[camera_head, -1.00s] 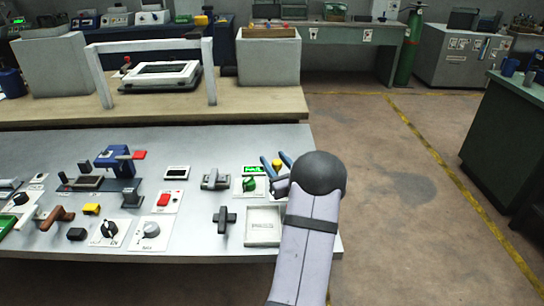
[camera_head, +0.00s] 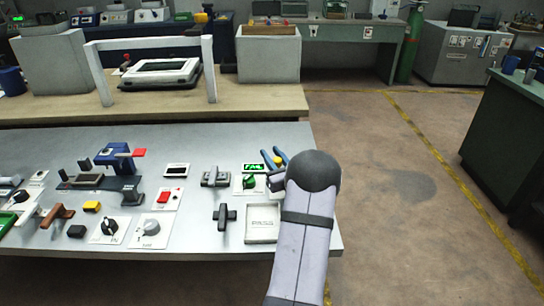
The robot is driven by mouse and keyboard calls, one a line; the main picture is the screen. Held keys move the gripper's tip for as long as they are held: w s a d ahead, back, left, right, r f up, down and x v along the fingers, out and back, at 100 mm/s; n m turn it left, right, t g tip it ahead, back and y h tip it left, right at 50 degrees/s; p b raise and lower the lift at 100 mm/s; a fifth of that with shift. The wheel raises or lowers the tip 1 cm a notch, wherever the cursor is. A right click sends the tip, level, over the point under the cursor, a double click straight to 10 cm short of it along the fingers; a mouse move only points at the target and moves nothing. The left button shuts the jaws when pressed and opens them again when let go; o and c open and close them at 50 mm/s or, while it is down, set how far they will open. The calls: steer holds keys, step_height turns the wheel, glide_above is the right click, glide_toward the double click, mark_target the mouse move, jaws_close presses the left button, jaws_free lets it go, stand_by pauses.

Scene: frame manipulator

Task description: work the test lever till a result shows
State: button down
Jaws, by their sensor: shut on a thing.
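My gripper (camera_head: 275,158) has two blue fingers and is at the right end of the grey bench. It is shut on a small yellow piece (camera_head: 278,161), which shows between the fingers. This may be the end of the test lever; the lever's shaft is hidden behind my gripper and wrist. Just to the left is a small display (camera_head: 253,167) with bright green characters, which look like a short word but are too small to read surely. A green knob (camera_head: 249,181) on a white plate sits below the display, beside my gripper and apart from it.
A white tray (camera_head: 262,239) marked PASS lies in front of the knob. A dark cross-shaped handle (camera_head: 224,216) and a grey clamp-like fixture (camera_head: 215,176) stand to the left. A blue device with a red handle (camera_head: 138,153) is farther left. Open floor lies right of the bench.

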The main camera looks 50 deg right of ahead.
mark_target(278, 164)
steer(key=b, duration=0.3)
steer(key=shift+s+a+f+t, duration=0.1)
steer(key=shift+s+a+t, duration=0.2)
steer(key=shift+t, duration=0.1)
steer(key=shift+s+a+r, duration=0.1)
steer(key=shift+r, duration=0.2)
steer(key=c, duration=1.4)
jaws_free()
steer(key=shift+c, duration=0.2)
steer(key=shift+b+v, duration=0.75)
steer(key=shift+v, duration=2.9)
steer(key=shift+f, duration=0.1)
